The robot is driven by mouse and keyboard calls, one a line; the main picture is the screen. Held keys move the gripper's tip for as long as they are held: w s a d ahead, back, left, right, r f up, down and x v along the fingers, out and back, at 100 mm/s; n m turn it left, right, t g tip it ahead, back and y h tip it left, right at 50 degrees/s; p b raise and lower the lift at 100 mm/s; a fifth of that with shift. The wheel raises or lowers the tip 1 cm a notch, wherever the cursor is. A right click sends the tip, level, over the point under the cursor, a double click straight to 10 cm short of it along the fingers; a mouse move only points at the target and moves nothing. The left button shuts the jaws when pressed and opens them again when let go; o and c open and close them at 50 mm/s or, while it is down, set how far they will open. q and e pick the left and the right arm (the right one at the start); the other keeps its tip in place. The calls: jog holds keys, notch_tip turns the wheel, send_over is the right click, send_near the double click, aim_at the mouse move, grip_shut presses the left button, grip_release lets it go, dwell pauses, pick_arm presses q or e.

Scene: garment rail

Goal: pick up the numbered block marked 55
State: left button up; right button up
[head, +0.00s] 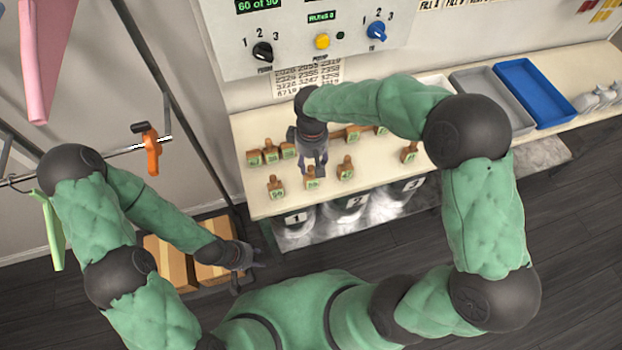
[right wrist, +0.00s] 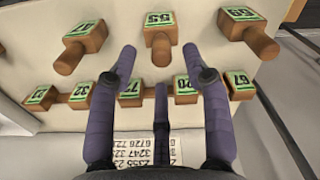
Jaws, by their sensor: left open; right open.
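The block marked 55 (right wrist: 158,20) is a wooden block with a green number label and a round wooden handle. It stands in the front row on the white shelf, and its handle shows between my right fingertips in the right wrist view. In the head view the block (head: 311,184) is partly hidden by my right gripper (head: 313,170). My right gripper (right wrist: 160,60) is open and empty, over the blocks; whether it touches the handle I cannot tell. My left gripper (head: 256,262) is open and empty, low at the left, away from the shelf.
Neighbouring blocks stand on either side, one at the left (right wrist: 85,37) and one at the right (right wrist: 247,25). A row of several blocks (right wrist: 187,90) stands behind. Grey (head: 492,100) and blue trays (head: 535,92) sit further right. A garment rail (head: 100,158) is at the left.

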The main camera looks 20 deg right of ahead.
aim_at(311, 167)
notch_tip(311, 167, down, 4)
jog(key=shift+b, duration=0.55)
jog(key=shift+s+a, duration=0.1)
grip_shut()
jog(key=shift+r, duration=0.1)
